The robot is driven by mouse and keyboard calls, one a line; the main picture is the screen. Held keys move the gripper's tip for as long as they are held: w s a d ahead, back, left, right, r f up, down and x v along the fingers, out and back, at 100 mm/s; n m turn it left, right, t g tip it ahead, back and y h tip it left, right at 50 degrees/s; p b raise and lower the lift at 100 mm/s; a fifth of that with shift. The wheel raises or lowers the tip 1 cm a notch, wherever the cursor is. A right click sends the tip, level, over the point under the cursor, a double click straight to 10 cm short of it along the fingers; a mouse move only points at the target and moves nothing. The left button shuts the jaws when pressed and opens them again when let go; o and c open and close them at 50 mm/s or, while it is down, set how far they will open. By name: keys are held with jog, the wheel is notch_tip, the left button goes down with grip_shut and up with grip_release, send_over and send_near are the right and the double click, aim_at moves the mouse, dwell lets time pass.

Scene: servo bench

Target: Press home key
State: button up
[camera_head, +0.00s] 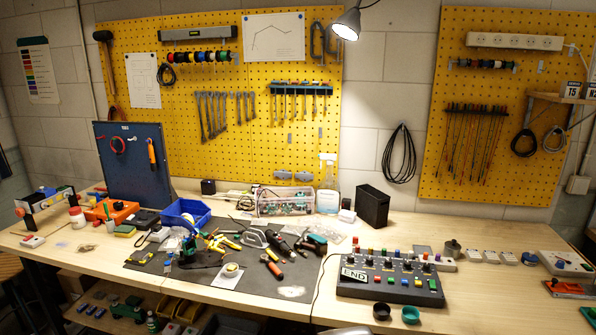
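A dark control box (388,291) stands on the bench right of centre, with several coloured buttons and knobs on its sloping top. I cannot read any key marked home; the other markings are too small. My gripper is not in view. A grey rounded shape at the bottom edge may be part of my arm, but I cannot tell.
A black cup (381,311) and a green cup (411,315) stand before the control box. A black upright box (372,206) stands behind it. Left is a dark mat (141,258) crowded with tools. A row of small white boxes (482,256) lies right.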

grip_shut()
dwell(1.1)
